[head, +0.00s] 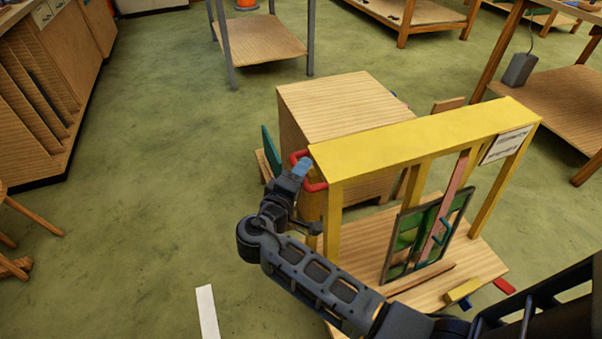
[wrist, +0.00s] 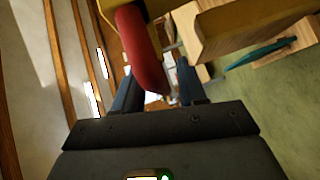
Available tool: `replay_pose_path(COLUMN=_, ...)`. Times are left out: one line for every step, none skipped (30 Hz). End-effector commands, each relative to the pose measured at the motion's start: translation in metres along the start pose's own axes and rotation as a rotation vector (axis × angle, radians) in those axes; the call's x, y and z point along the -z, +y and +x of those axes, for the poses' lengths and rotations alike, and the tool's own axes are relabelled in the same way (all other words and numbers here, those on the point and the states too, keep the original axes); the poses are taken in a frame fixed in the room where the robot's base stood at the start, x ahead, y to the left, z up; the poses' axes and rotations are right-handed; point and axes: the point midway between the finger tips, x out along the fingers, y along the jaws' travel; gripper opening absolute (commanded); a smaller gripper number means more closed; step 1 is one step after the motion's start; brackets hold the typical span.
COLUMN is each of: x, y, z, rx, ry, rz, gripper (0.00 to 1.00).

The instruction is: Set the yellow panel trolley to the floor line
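The yellow panel trolley (head: 420,140) stands right of centre in the head view, with a wooden base (head: 370,240) and a green leaded panel (head: 425,238) in its frame. A red handle (head: 317,186) sticks out from its left end. My gripper (head: 303,167) is at this handle. In the wrist view the red handle (wrist: 140,50) reaches down between my two fingers (wrist: 158,88), which stand apart with a gap showing. I cannot tell whether either finger touches it. A white floor line (head: 207,310) lies on the green floor at the lower left, left of the trolley.
A wooden box-like cabinet (head: 335,100) stands right behind the trolley. A wooden rack (head: 50,90) lines the left side, with a stool (head: 15,225) below it. Workbenches stand at the back and right (head: 560,100). The green floor between rack and trolley is clear.

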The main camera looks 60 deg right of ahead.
Motion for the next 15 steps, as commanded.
replay_pose_path(x=0.0001, y=0.0, z=-0.0002, rx=0.0, ry=0.0, rz=0.0, gripper=0.36)
replay_pose_path(x=0.0001, y=0.0, z=-0.0002, rx=0.0, ry=0.0, rz=0.0, gripper=0.33)
replay_pose_path(x=0.0001, y=0.0, z=-0.0002, rx=0.0, ry=0.0, rz=0.0, gripper=0.29)
replay_pose_path(x=0.0001, y=0.0, z=-0.0003, rx=0.0, ry=0.0, rz=0.0, gripper=0.26)
replay_pose_path(x=0.0001, y=0.0, z=-0.0003, rx=0.0, ry=0.0, rz=0.0, gripper=0.23)
replay_pose_path(x=0.0001, y=0.0, z=-0.0003, rx=0.0, ry=0.0, rz=0.0, gripper=0.19)
replay_pose_path(x=0.0001, y=0.0, z=-0.0003, rx=0.0, ry=0.0, rz=0.0, gripper=0.17)
replay_pose_path(x=0.0001, y=0.0, z=-0.0003, rx=0.0, ry=0.0, rz=0.0, gripper=0.14)
replay_pose_path(x=0.0001, y=0.0, z=-0.0003, rx=0.0, ry=0.0, rz=0.0, gripper=0.1)
replay_pose_path(x=0.0001, y=0.0, z=-0.0004, rx=0.0, ry=0.0, rz=0.0, gripper=0.07)
replay_pose_path(x=0.0, y=-0.0001, z=-0.0004, rx=0.0, ry=0.0, rz=0.0, gripper=0.04)
replay_pose_path(x=0.0001, y=-0.0001, z=-0.0004, rx=0.0, ry=0.0, rz=0.0, gripper=0.0)
replay_pose_path(x=0.0001, y=-0.0001, z=-0.0004, rx=0.0, ry=0.0, rz=0.0, gripper=0.0)
replay_pose_path(x=0.0, y=-0.0001, z=-0.0004, rx=0.0, ry=0.0, rz=0.0, gripper=0.0)
replay_pose_path(x=0.0001, y=-0.0002, z=-0.0005, rx=0.0, ry=0.0, rz=0.0, gripper=0.0)
